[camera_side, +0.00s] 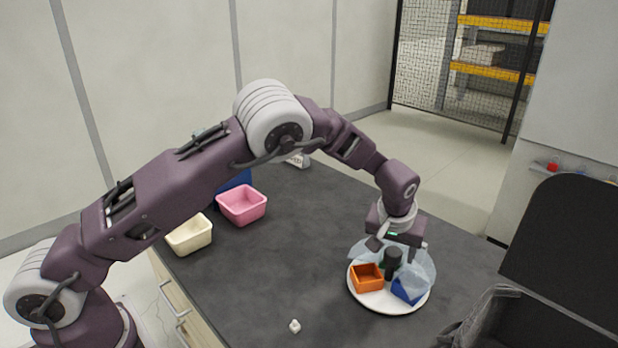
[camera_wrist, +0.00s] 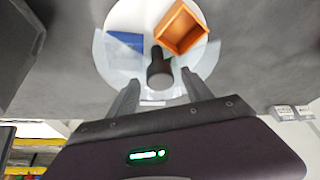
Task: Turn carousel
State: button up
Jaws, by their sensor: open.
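The carousel (camera_side: 378,301) is a round white plate on the dark table, with clear upright panels and a black knob (camera_side: 392,258) at its middle. In the wrist view the carousel (camera_wrist: 112,70) lies ahead, with the orange bin (camera_wrist: 181,28) at upper right and the blue bin (camera_wrist: 125,42) at left. My gripper (camera_wrist: 165,88) is open, and its two fingers stand either side of the black knob (camera_wrist: 159,70). I cannot tell whether they touch it.
A pink bin (camera_side: 241,206) and a cream bin (camera_side: 189,235) stand at the table's left, with a blue bin (camera_side: 236,180) behind. A small white object (camera_side: 295,326) lies near the front. A dark open case (camera_side: 510,318) is at the right. The table's middle is clear.

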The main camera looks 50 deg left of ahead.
jog(key=m, duration=0.2)
jog(key=m+h, duration=0.1)
jog(key=m, duration=0.1)
jog(key=m+h, duration=0.1)
jog(key=m, duration=0.1)
jog(key=shift+w+a, duration=0.1)
jog(key=shift+a, duration=0.3)
jog(key=s+a+r, duration=0.3)
jog(key=s+r, duration=0.6)
jog(key=r, duration=0.2)
jog(key=s+a+r, duration=0.3)
jog(key=s+r, duration=0.7)
jog(key=r, duration=0.1)
jog(key=shift+a+r+t, duration=0.2)
jog(key=shift+r+t, duration=0.1)
